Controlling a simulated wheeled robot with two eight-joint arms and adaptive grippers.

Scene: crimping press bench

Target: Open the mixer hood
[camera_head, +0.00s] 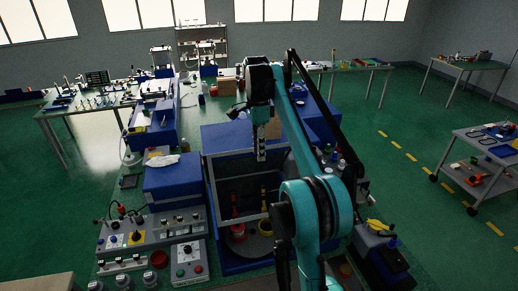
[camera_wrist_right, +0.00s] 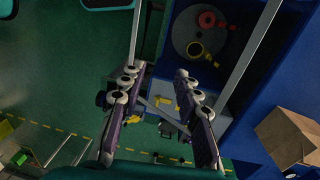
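The mixer (camera_head: 226,136) is a large blue cabinet in the middle of the head view. Its hood is a see-through panel with a thin grey frame (camera_head: 243,218) across the front opening; I cannot tell whether it is fully down. Behind it are a red holder (camera_head: 238,229) and a yellow holder (camera_head: 265,226), also in the right wrist view on a round grey disc (camera_wrist_right: 203,45). My right gripper (camera_head: 261,155) points down above the opening. In the right wrist view its fingers (camera_wrist_right: 156,75) are apart with nothing gripped, and hood bars pass near them. My left gripper is out of view.
Control boxes with knobs and buttons (camera_head: 188,272) stand at the front left of the mixer, beside a blue box (camera_head: 173,181). Bottles (camera_head: 341,165) stand to its right. A cardboard box (camera_wrist_right: 286,136) shows in the right wrist view. Open green floor (camera_head: 410,190) lies to the right.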

